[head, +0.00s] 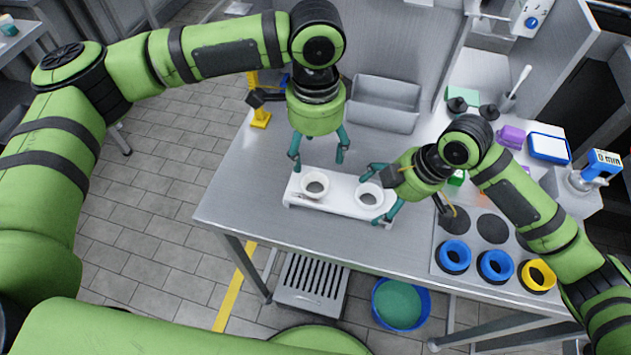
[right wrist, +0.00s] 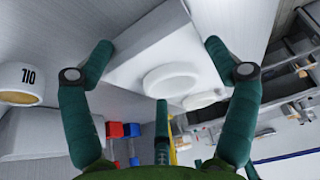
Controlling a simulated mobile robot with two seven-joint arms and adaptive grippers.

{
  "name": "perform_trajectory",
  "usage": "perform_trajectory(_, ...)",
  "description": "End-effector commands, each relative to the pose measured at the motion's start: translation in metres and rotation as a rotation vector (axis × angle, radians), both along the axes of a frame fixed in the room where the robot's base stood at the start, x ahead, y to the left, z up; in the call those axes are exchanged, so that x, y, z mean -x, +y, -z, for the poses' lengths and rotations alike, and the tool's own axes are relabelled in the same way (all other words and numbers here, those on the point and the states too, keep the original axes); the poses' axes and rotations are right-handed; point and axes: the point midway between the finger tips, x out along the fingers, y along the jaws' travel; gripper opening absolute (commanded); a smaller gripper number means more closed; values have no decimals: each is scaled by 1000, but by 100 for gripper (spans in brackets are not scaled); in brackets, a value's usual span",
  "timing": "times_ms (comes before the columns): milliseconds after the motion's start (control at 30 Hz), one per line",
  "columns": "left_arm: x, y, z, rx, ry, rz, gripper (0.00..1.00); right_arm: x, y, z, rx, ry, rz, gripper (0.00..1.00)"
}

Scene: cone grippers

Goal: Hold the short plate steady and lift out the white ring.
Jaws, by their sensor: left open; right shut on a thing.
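The short white plate (head: 341,192) lies on the grey table with two white rings on it, a left one (head: 304,186) and a right one (head: 357,196). My left gripper (head: 319,158) is open and empty, pointing down just above and behind the left ring. My right gripper (head: 383,190) is shut on the right end of the plate, one finger on each long side. In the right wrist view the plate (right wrist: 150,48) sits between my right fingertips, with the nearer ring (right wrist: 170,81) on its face. Exact finger contact is hard to see.
Two blue rings (head: 454,257) and a yellow ring (head: 537,276) sit at the table's front right. A grey bin (head: 384,106) stands behind the plate. Black cones (head: 457,105), a blue-rimmed tray (head: 549,148) and a timer (head: 604,160) are further right. The table left of the plate is clear.

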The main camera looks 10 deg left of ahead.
Motion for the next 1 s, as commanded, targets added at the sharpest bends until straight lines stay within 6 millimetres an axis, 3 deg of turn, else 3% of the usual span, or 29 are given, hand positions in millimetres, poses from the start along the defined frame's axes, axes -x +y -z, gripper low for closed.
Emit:
perform_trajectory(500,1,0,73,2,4,-2,71,1,-2,3,8,5,1,44)
perform_trajectory(700,1,0,87,3,1,-1,71,1,-2,3,8,5,1,44)
perform_trajectory(1000,0,0,90,2,0,0,71,1,-2,3,8,5,-1,44)
